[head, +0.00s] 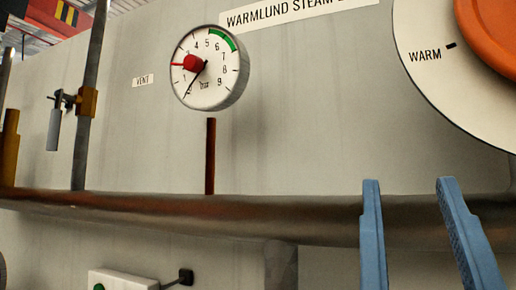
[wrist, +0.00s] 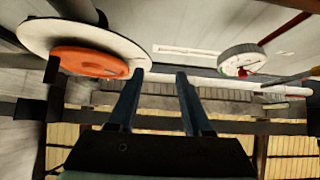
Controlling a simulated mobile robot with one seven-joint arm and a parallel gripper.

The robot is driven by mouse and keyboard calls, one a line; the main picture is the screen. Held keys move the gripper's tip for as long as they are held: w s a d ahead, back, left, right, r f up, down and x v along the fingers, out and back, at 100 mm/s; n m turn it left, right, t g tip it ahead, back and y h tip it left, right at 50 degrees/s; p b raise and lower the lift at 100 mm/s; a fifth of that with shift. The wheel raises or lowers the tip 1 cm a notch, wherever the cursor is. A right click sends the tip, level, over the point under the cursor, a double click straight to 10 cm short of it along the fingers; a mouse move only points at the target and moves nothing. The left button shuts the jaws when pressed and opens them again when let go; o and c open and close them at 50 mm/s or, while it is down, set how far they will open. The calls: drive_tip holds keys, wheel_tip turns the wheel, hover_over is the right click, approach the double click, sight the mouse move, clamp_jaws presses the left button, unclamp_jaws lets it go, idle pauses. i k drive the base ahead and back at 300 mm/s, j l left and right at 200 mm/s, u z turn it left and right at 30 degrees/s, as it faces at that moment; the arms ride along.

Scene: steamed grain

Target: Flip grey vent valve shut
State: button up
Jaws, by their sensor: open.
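The grey vent valve handle (head: 54,130) is at the far left of the head view. It hangs straight down, beside a brass-coloured valve body (head: 87,101) on a thin vertical pipe (head: 88,140). A small VENT label (head: 143,80) is on the wall to its right. My gripper (head: 409,183) has two blue fingers, spread apart and empty, at the lower right, far from the valve. In the wrist view my gripper (wrist: 160,73) also shows open with nothing between its fingers. I cannot make out the grey handle clearly in the wrist view.
A round gauge (head: 222,80) with a red marker is on the panel between valve and gripper. An orange knob (head: 495,35) on a white dial (head: 440,75) is at upper right. A thick horizontal pipe (head: 300,217) runs below. A white box (head: 122,280) is at the bottom.

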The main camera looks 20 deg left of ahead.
sight(53, 134)
drive_tip(key=u, duration=1.4)
drive_tip(key=i+j+u, duration=0.1)
drive_tip(key=u, duration=0.15)
